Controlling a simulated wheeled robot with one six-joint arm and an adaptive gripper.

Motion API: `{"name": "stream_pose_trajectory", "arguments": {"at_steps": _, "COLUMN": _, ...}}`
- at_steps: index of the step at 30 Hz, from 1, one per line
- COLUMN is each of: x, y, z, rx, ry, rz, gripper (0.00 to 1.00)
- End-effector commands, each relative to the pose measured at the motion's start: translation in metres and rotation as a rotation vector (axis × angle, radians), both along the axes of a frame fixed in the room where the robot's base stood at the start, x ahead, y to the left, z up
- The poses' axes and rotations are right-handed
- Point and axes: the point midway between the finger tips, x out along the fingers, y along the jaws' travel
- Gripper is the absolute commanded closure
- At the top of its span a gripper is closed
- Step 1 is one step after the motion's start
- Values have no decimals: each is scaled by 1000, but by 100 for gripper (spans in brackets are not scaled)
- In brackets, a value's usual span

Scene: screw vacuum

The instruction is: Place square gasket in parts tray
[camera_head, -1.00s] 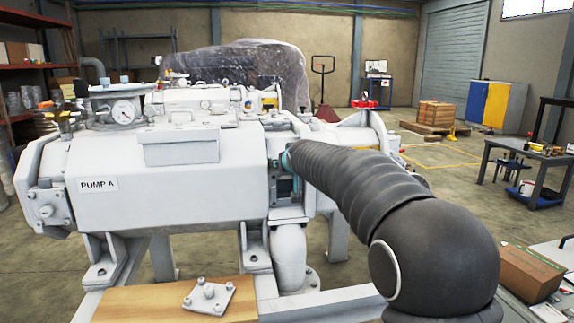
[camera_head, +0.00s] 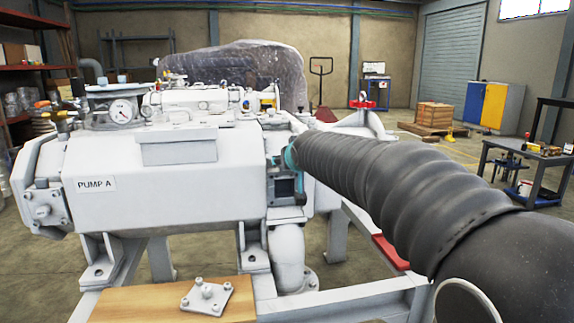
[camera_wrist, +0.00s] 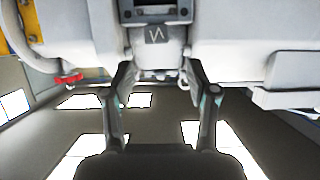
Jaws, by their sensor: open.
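A square port (camera_head: 286,188) with a dark opening sits on the front of the pump (camera_head: 160,180). A dark-framed square part also shows at the top of the wrist view (camera_wrist: 156,10). I cannot tell whether the square gasket is on it. A square metal plate with bolts (camera_head: 207,297) lies on a wooden board. My gripper (camera_wrist: 159,68) is open, with its two fingers apart below the square part in the wrist picture and nothing seen between them.
The wooden board (camera_head: 150,304) lies in front of the pump. A flat red piece (camera_head: 390,252) shows beside the frame, partly behind my arm. A dark work table (camera_head: 530,160) stands at the right. Open floor lies between it and the pump.

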Motion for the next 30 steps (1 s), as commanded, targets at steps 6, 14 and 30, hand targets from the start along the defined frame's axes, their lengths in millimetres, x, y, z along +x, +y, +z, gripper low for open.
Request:
{"name": "stream_pose_trajectory", "arguments": {"at_steps": 6, "x": -29, "y": -8, "z": 13, "rx": 0, "ry": 0, "rz": 0, "gripper": 42}}
{"name": "stream_pose_trajectory", "arguments": {"at_steps": 14, "x": -42, "y": -12, "z": 18, "rx": 0, "ry": 0, "rz": 0, "gripper": 42}}
{"name": "stream_pose_trajectory", "arguments": {"at_steps": 30, "x": -149, "y": -106, "z": -25, "rx": -55, "ry": 197, "rz": -110, "gripper": 42}}
